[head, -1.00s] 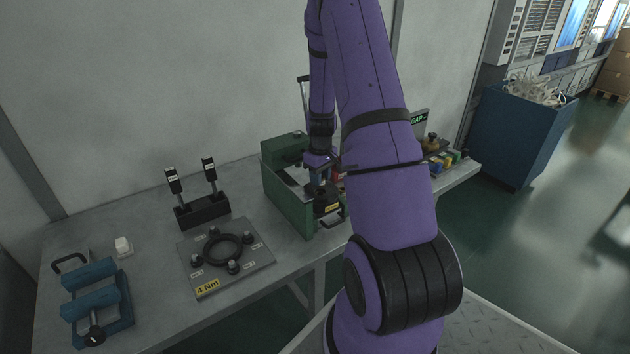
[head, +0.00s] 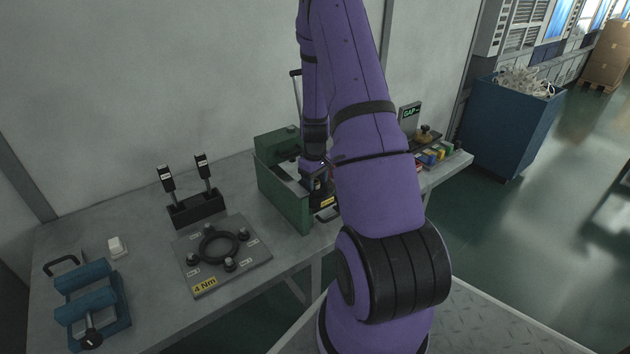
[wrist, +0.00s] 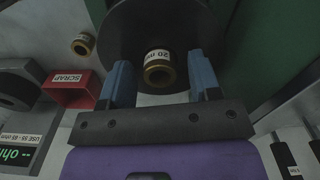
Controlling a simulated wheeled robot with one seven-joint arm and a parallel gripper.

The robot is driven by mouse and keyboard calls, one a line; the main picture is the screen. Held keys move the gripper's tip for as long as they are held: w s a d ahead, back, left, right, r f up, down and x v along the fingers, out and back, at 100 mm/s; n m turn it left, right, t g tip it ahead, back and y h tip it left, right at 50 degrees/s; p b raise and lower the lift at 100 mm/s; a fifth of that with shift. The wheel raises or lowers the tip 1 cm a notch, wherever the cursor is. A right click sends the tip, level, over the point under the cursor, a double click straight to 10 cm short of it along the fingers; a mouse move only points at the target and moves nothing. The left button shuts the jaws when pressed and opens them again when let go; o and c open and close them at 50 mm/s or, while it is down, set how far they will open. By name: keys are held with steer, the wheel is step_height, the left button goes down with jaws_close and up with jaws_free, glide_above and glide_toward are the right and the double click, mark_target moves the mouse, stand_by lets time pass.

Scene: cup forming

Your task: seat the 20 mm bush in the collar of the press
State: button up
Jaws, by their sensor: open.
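The 20 mm bush (wrist: 158,72) is a short brass ring with a white "20 mm" label. In the wrist view it lies between the two blue fingers of my gripper (wrist: 160,78), with a gap showing on each side. My gripper is open. Behind the bush is a large dark round part (wrist: 130,30); I cannot tell whether it is the collar, or whether the bush is seated in it. In the head view the green press (head: 284,196) stands on the bench, with my gripper (head: 318,176) low at its front right. My arm hides much of that area.
A second brass bush (wrist: 82,44) lies left in the wrist view, near a red SCRAP box (wrist: 73,89) and an ohm meter (wrist: 20,145). A plate with a black ring (head: 222,278) and a blue fixture (head: 92,305) stand left of the press. A gap gauge (head: 411,113) stands behind right.

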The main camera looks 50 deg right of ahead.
step_height(320, 180, up, 12)
steer(key=r, duration=0.1)
steer(key=s+a+r+t, duration=0.2)
steer(key=a+r, duration=1.5)
steer(key=r, duration=0.1)
steer(key=s+a+r+t, duration=0.1)
steer(key=s+a+r, duration=0.3)
steer(key=s+a, duration=0.3)
steer(key=s+a+r+t, duration=0.2)
steer(key=s+a+r, duration=0.2)
steer(key=s+a, duration=0.3)
steer(key=s, duration=0.2)
steer(key=shift+s+r, duration=0.25)
steer(key=shift+s, duration=0.1)
